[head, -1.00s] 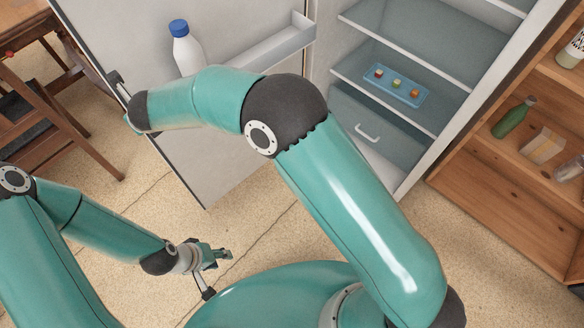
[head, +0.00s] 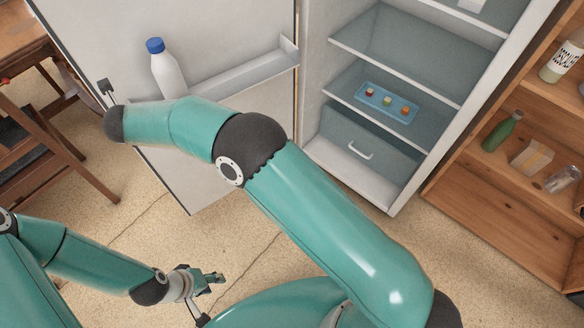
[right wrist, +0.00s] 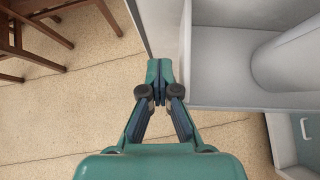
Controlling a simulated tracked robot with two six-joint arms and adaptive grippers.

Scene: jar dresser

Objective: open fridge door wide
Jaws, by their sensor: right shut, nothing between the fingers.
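The white fridge door (head: 225,115) stands open to the left of the fridge body (head: 391,202) in the head view. A white bottle with a blue cap (head: 167,72) stands on its inner shelf (head: 250,72).
A wooden chair (head: 62,140) and table (head: 22,40) stand left of the door. A wooden shelf unit (head: 480,205) with bottles and a box stands right of the fridge. A blue tray (head: 372,107) with small cubes lies inside the fridge. Floor below the door is clear.

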